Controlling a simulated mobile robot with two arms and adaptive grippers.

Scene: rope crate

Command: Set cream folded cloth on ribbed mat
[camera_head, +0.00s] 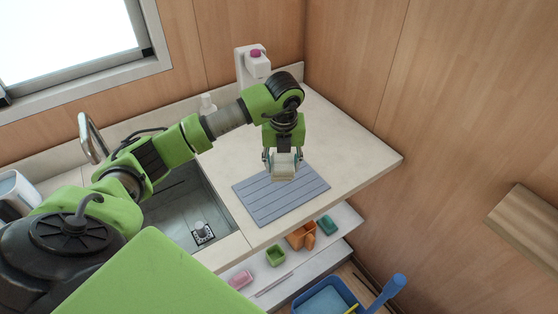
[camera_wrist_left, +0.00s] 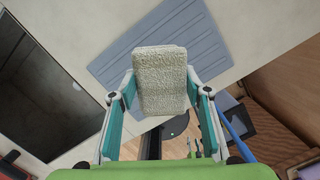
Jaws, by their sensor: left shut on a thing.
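The cream folded cloth (camera_head: 285,168) is held in my left gripper (camera_head: 283,160), in the head view over the upper right part of the ribbed mat. In the left wrist view the cloth (camera_wrist_left: 161,80) sits between the two fingers of my left gripper (camera_wrist_left: 163,100), which is shut on it. The grey-blue ribbed mat (camera_head: 262,205) lies flat on the counter. It also shows behind the cloth in the left wrist view (camera_wrist_left: 120,58). I cannot tell whether the cloth touches the mat. My right gripper is not in view.
The sink (camera_head: 180,205) with a tap (camera_head: 92,138) is left of the mat. A white dispenser (camera_head: 252,66) stands at the back. Below the counter edge, a shelf (camera_head: 340,222) holds small coloured containers, and a blue bin (camera_head: 325,297) stands lower. The counter (camera_head: 345,150) right of the mat is clear.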

